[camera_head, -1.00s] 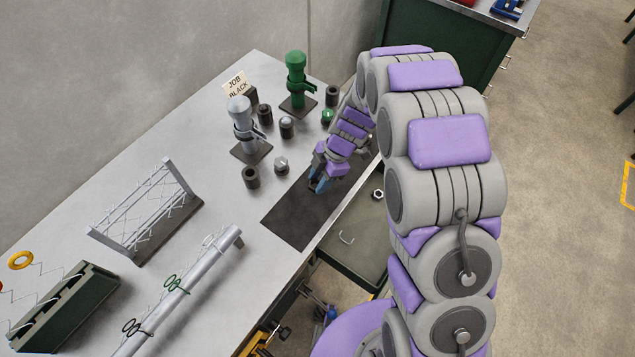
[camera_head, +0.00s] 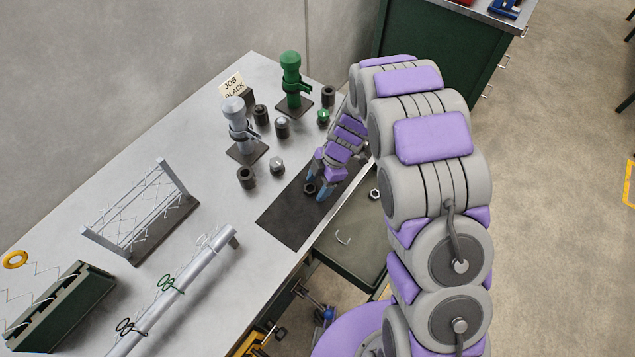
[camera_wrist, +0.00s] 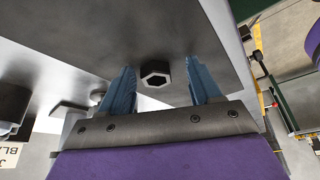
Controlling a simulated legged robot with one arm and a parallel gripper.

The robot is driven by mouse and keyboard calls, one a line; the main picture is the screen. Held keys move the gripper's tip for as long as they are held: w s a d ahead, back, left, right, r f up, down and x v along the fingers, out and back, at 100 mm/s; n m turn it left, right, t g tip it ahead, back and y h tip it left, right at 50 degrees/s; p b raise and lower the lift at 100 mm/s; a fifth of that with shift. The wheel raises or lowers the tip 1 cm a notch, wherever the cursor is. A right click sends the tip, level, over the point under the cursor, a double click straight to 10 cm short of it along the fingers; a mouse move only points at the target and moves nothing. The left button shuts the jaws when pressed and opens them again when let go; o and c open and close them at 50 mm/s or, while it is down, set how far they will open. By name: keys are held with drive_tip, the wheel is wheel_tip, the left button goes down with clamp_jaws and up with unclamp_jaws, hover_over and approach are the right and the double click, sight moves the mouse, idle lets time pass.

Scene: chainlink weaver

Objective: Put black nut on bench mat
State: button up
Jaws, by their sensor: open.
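In the wrist view the nut (camera_wrist: 155,74) shows between the two open fingers of my gripper (camera_wrist: 160,66), with a gap on each side. The mat (camera_wrist: 185,30) also shows there around and beyond the nut.
A grey post (camera_head: 240,128) and a green post (camera_head: 291,82) stand behind the mat, with dark cylinders and a silver nut (camera_head: 277,166) nearby. A JOB BLACK card (camera_head: 231,85) stands at the back. An open drawer (camera_head: 352,252) below the front edge holds another nut (camera_head: 375,194).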

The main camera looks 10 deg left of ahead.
drive_tip(key=shift+w+a+r, duration=0.1)
drive_tip(key=shift+r, duration=0.35)
drive_tip(key=p+v, duration=0.1)
drive_tip(key=v, duration=1)
drive_tip(key=shift+p, duration=0.3)
drive_tip(key=shift+a, duration=0.15)
